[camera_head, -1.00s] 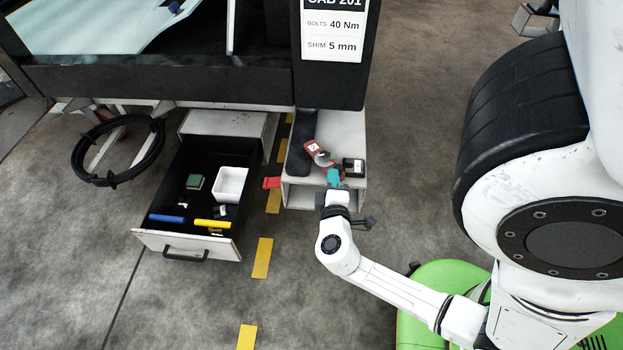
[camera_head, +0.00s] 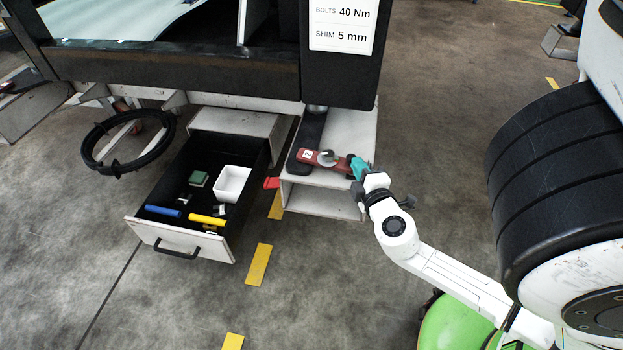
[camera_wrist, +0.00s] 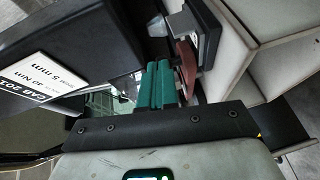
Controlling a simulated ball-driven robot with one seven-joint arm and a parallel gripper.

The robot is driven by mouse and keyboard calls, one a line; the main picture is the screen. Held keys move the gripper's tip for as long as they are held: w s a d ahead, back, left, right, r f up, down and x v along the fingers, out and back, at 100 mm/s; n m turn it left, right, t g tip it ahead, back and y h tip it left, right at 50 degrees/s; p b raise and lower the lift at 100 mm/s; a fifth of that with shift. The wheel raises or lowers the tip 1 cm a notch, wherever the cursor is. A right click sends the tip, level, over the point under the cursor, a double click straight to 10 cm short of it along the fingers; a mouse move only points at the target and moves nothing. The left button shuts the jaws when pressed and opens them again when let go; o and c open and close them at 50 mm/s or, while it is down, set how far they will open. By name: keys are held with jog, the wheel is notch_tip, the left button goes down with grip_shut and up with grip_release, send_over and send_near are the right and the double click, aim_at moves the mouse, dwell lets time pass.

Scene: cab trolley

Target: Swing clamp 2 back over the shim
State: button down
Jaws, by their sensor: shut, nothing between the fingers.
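Clamp 2 (camera_head: 318,160) is a red-brown bar with a white label "2" and a round grey pivot. It lies nearly level across the white bracket under the cab post, its left end over a dark strip (camera_head: 309,135). Its red side also shows in the wrist view (camera_wrist: 187,65). My gripper (camera_head: 358,168) has teal fingers, which are shut and empty at the clamp's right end. In the wrist view the fingers (camera_wrist: 157,85) sit close beside the clamp; I cannot tell whether they touch. I cannot make out the shim.
A dark block with a grey top (camera_wrist: 200,25) stands beside the clamp in the wrist view. An open drawer (camera_head: 180,240) with small parts and a white tray (camera_head: 232,183) is to the left. The floor in front is clear.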

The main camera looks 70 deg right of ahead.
jog(key=shift+s+d, duration=0.2)
jog(key=shift+d, duration=0.25)
jog(key=shift+b, duration=0.3)
